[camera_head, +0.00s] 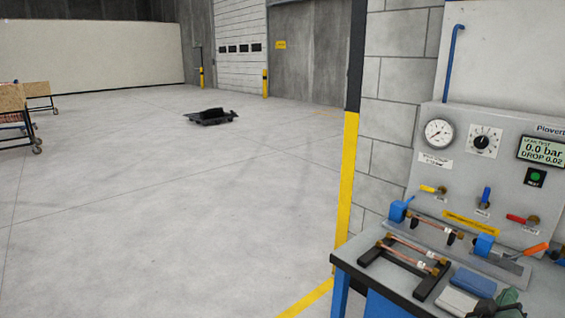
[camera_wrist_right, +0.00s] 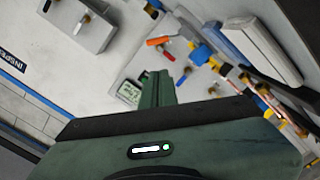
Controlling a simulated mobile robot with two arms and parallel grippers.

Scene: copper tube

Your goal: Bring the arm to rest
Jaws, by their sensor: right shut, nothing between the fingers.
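My right gripper (camera_head: 510,299) is dark green and shows only in part at the bottom right of the head view, over the workbench. In the right wrist view its fingers (camera_wrist_right: 157,82) are together with nothing between them. A copper tube (camera_head: 408,248) lies across a black rack (camera_head: 389,265) on the bench. Another copper tube (camera_head: 430,223) sits in the test fixture between blue clamps (camera_head: 398,211) behind it. My left gripper is out of view.
The grey test panel (camera_head: 458,172) with gauge, dial, coloured valves and a display rises behind the bench. Open floor (camera_head: 180,220) stretches left, with a black low cart (camera_head: 210,117) farther off.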

